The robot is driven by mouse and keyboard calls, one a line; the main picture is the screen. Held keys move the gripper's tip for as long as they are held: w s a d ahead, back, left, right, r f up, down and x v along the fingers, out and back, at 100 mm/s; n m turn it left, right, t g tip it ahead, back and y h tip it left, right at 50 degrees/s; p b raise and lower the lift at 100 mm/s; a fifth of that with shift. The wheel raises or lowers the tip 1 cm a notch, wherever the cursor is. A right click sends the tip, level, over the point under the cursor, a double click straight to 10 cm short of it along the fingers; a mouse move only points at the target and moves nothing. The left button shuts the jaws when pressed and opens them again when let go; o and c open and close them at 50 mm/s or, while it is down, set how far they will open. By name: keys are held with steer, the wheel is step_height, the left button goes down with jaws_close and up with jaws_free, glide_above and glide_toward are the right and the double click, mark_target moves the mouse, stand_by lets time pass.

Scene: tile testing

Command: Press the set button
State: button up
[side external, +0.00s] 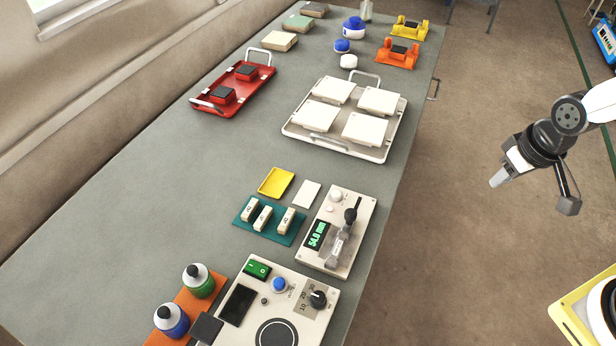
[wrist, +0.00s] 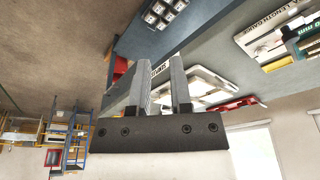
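The length gauge (side external: 357,212), a pale box with a green display (side external: 317,236) and a black-handled lever, stands near the right edge of the table. The labels are too small to tell which button is set. My gripper (side external: 497,181) hangs off the table, right of both devices, touching nothing. In the wrist view its fingers (wrist: 160,70) are apart and empty.
A teal tray (side external: 255,237) of labelled blocks lies left of the gauge. Bottles (side external: 171,320) stand on an orange mat by the cream machine. A white tray (side external: 385,148) of tiles and a red tray (side external: 258,100) are farther back. The table's left middle is clear.

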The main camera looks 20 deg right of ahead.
jaws_close()
stand_by(1.4)
